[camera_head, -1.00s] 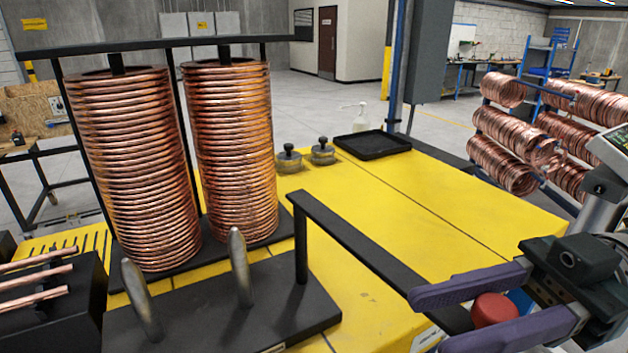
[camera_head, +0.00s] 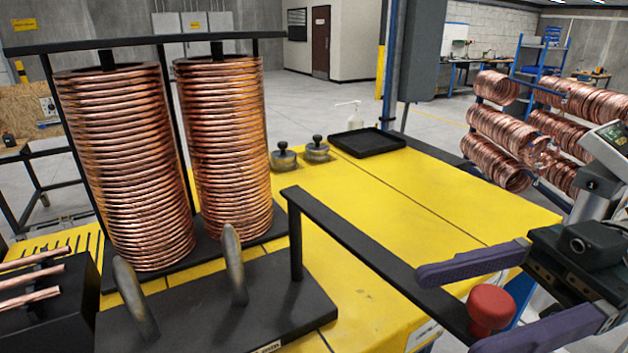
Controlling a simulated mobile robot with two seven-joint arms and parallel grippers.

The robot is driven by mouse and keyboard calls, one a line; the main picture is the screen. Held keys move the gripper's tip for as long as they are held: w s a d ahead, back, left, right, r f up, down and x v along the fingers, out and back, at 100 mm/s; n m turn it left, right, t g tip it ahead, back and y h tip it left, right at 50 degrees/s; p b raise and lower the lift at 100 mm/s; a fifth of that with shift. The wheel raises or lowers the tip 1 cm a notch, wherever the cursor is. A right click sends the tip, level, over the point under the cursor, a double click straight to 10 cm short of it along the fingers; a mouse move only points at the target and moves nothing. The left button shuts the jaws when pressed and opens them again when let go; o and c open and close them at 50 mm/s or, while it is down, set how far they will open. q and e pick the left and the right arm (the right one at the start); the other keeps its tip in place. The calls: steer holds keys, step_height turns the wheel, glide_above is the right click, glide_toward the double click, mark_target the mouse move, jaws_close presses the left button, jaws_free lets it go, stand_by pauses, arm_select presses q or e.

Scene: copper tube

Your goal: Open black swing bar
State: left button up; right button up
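The black swing bar (camera_head: 370,242) is a flat bar on an upright post at the front of the yellow table. It runs from the post toward the lower right and carries a red knob (camera_head: 490,306) near its right end. My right gripper (camera_head: 448,313) comes in from the right with its purple fingers apart. The red knob stands between the two fingers, with a visible gap to the upper finger; contact with the lower one is hard to tell. My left gripper is not in view.
Two tall copper coils (camera_head: 128,165) stand at the left under a black top bar (camera_head: 140,43). Two metal pins rise from the black base plate (camera_head: 270,305). A black tray (camera_head: 367,142) and two knobbed weights sit farther back. The yellow table's middle is clear.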

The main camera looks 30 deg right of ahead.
steer(key=b+v, duration=0.2)
steer(key=v, duration=0.6)
steer(key=shift+f, duration=0.1)
steer(key=shift+d, duration=0.15)
steer(key=shift+s, duration=0.1)
